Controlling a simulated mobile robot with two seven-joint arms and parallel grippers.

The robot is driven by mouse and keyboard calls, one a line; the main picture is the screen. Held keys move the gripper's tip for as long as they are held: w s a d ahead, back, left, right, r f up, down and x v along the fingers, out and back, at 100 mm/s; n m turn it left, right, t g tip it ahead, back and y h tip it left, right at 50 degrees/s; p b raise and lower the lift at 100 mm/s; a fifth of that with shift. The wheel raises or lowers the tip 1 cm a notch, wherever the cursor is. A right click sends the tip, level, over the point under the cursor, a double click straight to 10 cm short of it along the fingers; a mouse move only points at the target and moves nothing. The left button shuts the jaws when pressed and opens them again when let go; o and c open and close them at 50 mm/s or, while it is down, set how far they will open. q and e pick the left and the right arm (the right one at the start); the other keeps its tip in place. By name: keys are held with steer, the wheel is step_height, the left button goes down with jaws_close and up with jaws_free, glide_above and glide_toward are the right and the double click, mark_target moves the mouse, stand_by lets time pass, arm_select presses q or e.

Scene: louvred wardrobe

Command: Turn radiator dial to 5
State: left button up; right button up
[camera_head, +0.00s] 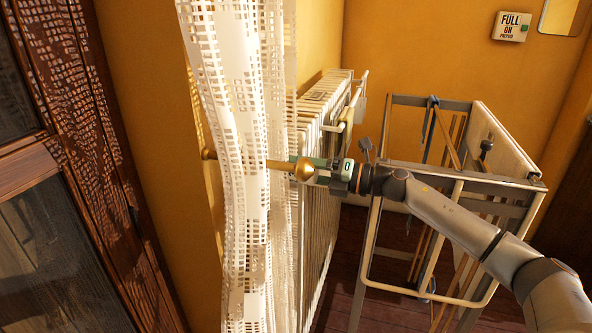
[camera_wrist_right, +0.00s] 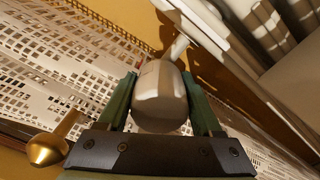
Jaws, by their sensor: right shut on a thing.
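The radiator dial (camera_wrist_right: 160,97) is a pale, rounded knob on a white valve pipe in the right wrist view. My right gripper (camera_wrist_right: 159,82) is shut on it, with one green finger along each side. In the head view my right gripper (camera_head: 319,163) reaches in from the right at the near end of the white radiator (camera_head: 318,125). The dial cannot be made out there, behind the fingers and a brass knob. No number or mark on the dial can be read in the wrist view. My left gripper is not in view.
A brass rod end (camera_head: 303,169) sits right beside my right gripper and also shows in the wrist view (camera_wrist_right: 47,149). A white lace curtain (camera_head: 245,215) hangs close on the left. A drying rack (camera_head: 412,168) stands behind my right arm. A dark wooden louvred door is at far left.

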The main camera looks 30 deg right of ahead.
mark_target(317, 174)
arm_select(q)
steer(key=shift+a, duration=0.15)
arm_select(e)
steer(key=o, duration=1.4)
steer(key=shift+c, duration=0.2)
steer(key=shift+s+d+f, duration=0.1)
steer(key=shift+s+d, duration=0.2)
steer(key=shift+d, duration=0.05)
steer(key=b+v, duration=0.1)
steer(key=v, duration=0.4)
steer(key=shift+f+b, duration=0.1)
steer(key=shift+b, duration=0.3)
steer(key=shift+v, duration=1.45)
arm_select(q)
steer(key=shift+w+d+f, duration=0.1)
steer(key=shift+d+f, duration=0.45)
arm_select(e)
steer(key=v, duration=0.3)
steer(key=shift+s+d+r, duration=0.2)
steer(key=shift+s+r, duration=0.05)
steer(key=shift+s, duration=0.1)
